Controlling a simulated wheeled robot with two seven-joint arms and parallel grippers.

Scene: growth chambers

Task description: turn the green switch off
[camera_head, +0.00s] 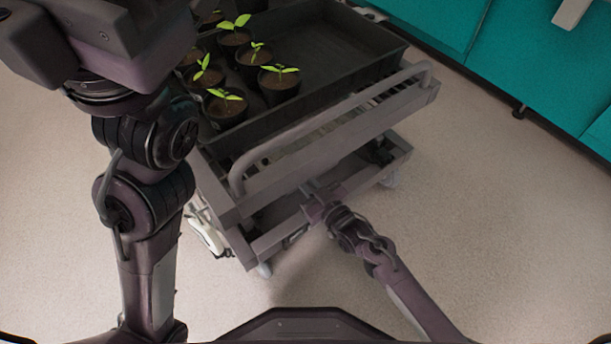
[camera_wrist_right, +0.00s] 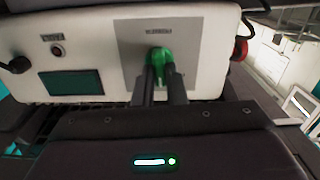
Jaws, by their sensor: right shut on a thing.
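The green switch (camera_wrist_right: 160,58) sits on a grey plate on the white panel (camera_wrist_right: 213,45) in the right wrist view. My right gripper (camera_wrist_right: 163,80) is shut on the switch, one dark finger on each side of it. The fingers hide its lower part, and I cannot tell its setting. In the head view my right gripper (camera_head: 310,190) reaches to the near side of the cart, and the switch is hidden there.
The grey cart (camera_head: 345,150) carries a dark tray (camera_head: 335,50) with several potted seedlings (camera_head: 238,60). A dark display (camera_wrist_right: 71,84) and a small red button (camera_wrist_right: 57,51) are left of the switch. Teal cabinets (camera_head: 540,60) stand at right; the floor between is clear.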

